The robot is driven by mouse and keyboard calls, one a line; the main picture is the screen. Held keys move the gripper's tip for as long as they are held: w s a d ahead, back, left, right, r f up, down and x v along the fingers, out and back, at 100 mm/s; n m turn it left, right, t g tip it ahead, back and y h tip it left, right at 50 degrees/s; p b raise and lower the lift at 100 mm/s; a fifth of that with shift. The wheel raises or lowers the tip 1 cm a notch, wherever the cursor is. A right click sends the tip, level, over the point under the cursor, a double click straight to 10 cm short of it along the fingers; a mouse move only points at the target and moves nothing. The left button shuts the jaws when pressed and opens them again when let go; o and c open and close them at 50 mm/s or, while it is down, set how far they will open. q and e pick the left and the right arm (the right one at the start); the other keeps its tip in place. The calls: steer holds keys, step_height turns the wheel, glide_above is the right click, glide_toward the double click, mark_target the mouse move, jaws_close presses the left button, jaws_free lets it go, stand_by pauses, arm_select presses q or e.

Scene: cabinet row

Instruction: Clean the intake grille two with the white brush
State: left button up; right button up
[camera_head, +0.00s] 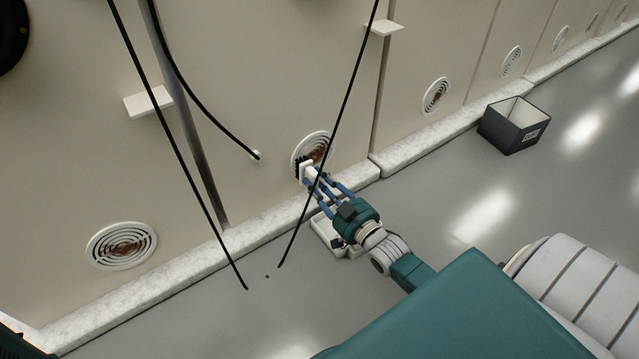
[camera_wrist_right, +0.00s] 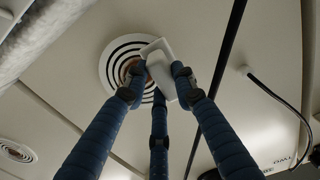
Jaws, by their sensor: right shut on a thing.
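My right gripper (camera_head: 311,180) is shut on the white brush (camera_head: 306,170), with its blue fingers around the brush's body. The brush's dark bristles face a round white intake grille (camera_head: 319,139) low on the cabinet wall. Brown dirt shows in the middle of this grille; the brush and fingers hide part of it. In the right wrist view the brush (camera_wrist_right: 160,68) overlaps the right side of the grille (camera_wrist_right: 112,62). I cannot tell whether the bristles touch it. No number on the grille can be read. My left gripper is not in view.
Other grilles sit to the left (camera_head: 121,246) and right (camera_head: 435,95), both with brown in them. A white tray (camera_head: 323,234) lies on the floor below my right gripper. A dark open bin (camera_head: 514,139) stands at the right. Black cables hang in front of the wall.

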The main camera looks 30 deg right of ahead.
steer(key=shift+w, duration=0.45)
steer(key=shift+d, duration=0.1)
